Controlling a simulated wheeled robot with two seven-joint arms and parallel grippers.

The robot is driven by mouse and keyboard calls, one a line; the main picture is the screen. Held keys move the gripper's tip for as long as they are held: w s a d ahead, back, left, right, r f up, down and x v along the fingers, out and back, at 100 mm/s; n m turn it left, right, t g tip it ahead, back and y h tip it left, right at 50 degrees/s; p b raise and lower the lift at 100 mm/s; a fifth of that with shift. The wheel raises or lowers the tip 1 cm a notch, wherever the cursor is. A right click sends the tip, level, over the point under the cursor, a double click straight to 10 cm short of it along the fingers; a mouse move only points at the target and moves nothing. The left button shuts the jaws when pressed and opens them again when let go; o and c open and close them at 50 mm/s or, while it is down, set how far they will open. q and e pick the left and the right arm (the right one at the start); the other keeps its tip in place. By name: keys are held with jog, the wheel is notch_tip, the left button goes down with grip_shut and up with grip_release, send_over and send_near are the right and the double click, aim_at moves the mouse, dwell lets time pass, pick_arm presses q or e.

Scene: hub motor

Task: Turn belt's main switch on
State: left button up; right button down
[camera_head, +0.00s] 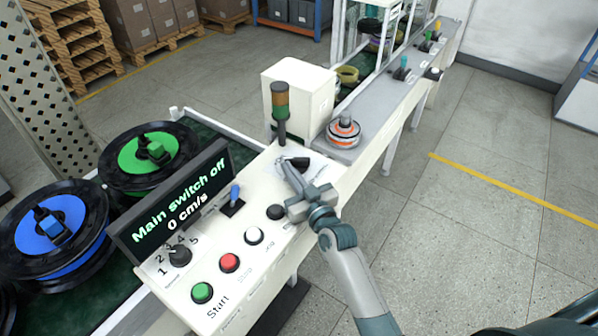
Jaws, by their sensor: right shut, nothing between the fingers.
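The belt's control panel (268,217) slopes across the middle of the view. Its display (178,200) reads "Main switch off" and "0 cm/s". A black rotary knob (299,161) at the panel's far end looks like the main switch; part of it is hidden by my gripper. My right gripper (284,166) is shut and empty, with its fingertips just left of this knob. I cannot tell whether they touch it. My left gripper is not in view.
The panel also carries a green button (202,292), a red button (229,262), a white button (254,235), a black button (276,212), a blue lever (234,196) and a numbered dial (180,256). A signal lamp (280,101) stands beyond. Spools (150,155) lie left.

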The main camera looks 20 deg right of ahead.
jog(key=shift+s, duration=0.1)
dwell(0.3)
jog(key=shift+s+d+f, duration=0.1)
jog(key=shift+s+d, duration=0.05)
jog(key=shift+s, duration=0.35)
jog(key=s+d+b, duration=0.2)
jog(key=s+b, duration=0.2)
jog(key=s, duration=1.2)
jog(key=shift+d, duration=0.4)
jog(key=shift+d, duration=0.1)
